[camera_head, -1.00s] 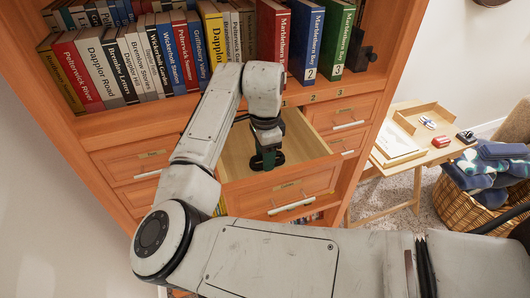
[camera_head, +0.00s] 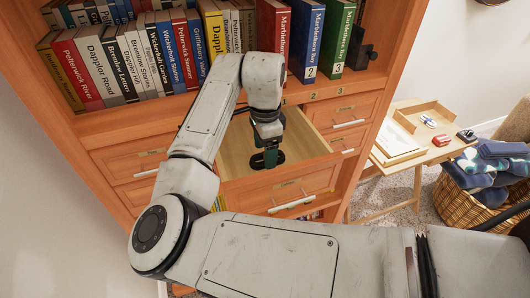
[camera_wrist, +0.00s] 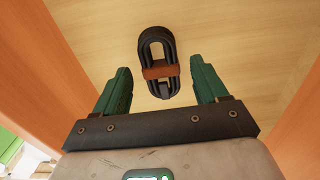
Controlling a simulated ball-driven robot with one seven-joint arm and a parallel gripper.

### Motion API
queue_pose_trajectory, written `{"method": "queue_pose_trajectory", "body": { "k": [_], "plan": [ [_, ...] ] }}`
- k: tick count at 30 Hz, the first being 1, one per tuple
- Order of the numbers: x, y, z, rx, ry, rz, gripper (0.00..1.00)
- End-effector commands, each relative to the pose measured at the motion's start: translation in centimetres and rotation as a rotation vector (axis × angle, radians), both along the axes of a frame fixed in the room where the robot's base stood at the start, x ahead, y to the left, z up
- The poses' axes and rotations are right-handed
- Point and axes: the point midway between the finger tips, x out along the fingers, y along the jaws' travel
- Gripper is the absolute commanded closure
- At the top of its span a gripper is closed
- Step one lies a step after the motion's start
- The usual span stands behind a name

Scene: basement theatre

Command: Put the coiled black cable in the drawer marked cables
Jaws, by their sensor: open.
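The coiled black cable (camera_wrist: 159,62) shows in the wrist view with a brown band around its middle. It lies on the pale wooden floor of the open drawer (camera_head: 307,143), and a dark part of it (camera_head: 280,157) also shows in the head view. My gripper (camera_head: 268,153) reaches down into the drawer over the cable. In the wrist view its green fingers (camera_wrist: 160,80) are open, one on each side of the cable, with a gap on both sides. The drawer's label (camera_head: 287,183) is too small to read.
Closed drawers (camera_head: 345,113) flank the open one. A shelf of books (camera_head: 160,50) is above. On the right stand a small table (camera_head: 392,165) with a tray (camera_head: 424,118) and a wicker basket (camera_head: 462,205) of folded cloths.

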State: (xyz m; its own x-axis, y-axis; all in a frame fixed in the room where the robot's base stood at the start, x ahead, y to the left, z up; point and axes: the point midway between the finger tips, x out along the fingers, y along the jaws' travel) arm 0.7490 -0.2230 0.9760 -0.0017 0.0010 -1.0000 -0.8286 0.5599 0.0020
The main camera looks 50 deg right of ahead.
Motion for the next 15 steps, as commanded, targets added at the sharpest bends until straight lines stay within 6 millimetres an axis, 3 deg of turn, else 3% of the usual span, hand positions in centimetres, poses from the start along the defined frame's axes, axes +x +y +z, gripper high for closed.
{"method": "queue_pose_trajectory", "body": {
  "k": [9,15],
  "plan": [
    [0.1,0.0,6.5,-0.001,-0.004,-0.001,0.27],
    [0.1,0.0,9.5,0.0,-0.005,-0.001,0.27]
  ]
}}
